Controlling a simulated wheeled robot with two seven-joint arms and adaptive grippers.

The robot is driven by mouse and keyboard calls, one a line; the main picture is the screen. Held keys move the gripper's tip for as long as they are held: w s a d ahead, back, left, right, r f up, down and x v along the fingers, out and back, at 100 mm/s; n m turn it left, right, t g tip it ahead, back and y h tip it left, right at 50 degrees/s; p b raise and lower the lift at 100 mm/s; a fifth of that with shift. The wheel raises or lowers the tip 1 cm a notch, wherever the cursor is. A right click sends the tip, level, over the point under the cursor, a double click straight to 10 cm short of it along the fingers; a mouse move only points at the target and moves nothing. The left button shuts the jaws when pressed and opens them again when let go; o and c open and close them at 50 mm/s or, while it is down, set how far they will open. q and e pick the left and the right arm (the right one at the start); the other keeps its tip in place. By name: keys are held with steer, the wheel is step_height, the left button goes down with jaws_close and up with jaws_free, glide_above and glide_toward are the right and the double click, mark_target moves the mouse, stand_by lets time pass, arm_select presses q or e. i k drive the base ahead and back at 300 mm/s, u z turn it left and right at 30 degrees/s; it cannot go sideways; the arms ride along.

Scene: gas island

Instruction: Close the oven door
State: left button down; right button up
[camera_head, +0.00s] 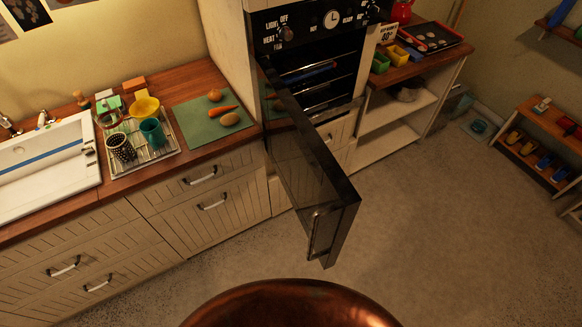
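The oven (333,60) is built into a tall cabinet at the top centre of the head view. Its dark door (310,160) is hinged on the left side and stands wide open, swung out towards me over the floor. A handle (318,232) is near the door's free edge, at the end closest to me. The oven's inside shows, with several racks and a blue item on one of them. Neither of my grippers is in view.
A counter with a sink (45,165), a dish rack (140,150) and a green mat (208,118) with vegetables runs left of the oven. A shelf unit (395,115) stands right of it. The floor (430,220) right of the door is clear.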

mark_target(326, 204)
steer(key=z, duration=0.2)
steer(key=k, duration=0.85)
